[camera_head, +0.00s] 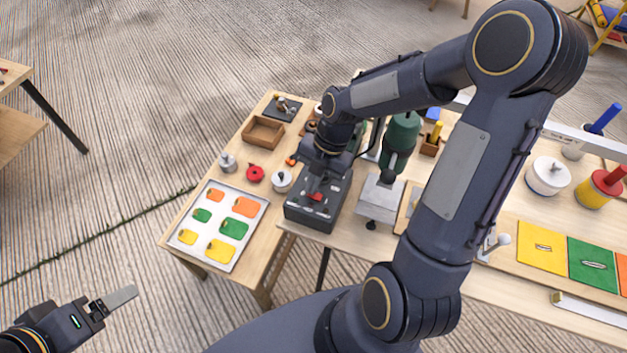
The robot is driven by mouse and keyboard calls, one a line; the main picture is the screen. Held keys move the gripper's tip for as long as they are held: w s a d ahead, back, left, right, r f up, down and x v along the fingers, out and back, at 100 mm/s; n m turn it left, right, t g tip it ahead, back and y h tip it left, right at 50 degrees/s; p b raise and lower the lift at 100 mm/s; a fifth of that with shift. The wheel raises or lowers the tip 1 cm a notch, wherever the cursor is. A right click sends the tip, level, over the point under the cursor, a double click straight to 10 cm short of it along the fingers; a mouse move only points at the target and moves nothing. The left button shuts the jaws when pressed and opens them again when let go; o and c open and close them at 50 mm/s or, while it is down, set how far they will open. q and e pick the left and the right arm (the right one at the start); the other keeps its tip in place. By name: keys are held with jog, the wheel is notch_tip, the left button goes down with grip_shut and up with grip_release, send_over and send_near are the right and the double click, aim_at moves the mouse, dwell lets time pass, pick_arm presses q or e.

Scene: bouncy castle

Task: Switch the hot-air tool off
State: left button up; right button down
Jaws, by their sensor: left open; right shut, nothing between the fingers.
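A dark box (300,212) with a red switch-like part (316,197) on its top stands at the front edge of the bench; it looks like the hot-air tool's control unit. A dark green tool body (401,135) with a dark nozzle pointing down is to its right, probably the hot-air tool. My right gripper (318,190) is shut and empty, pointing down over the box top at the red part. Whether it touches is unclear, and my arm hides the box's rear. My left gripper (112,301) is open and empty, low at left, away from the bench.
A white tray (251,197) with coloured patches lies left of the box. A red round part (254,174), a metal pot (282,180) and a wooden tray (263,132) are nearby. A metal block (380,197) stands close on the right.

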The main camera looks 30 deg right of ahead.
jog(key=shift+w+a+f+g, duration=0.2)
jog(key=shift+w+a+g, duration=0.05)
jog(key=shift+g, duration=0.05)
jog(key=shift+f+h, duration=0.1)
jog(key=shift+h, duration=0.2)
jog(key=shift+d, duration=0.1)
jog(key=shift+s+d, duration=0.1)
jog(key=shift+s, duration=0.05)
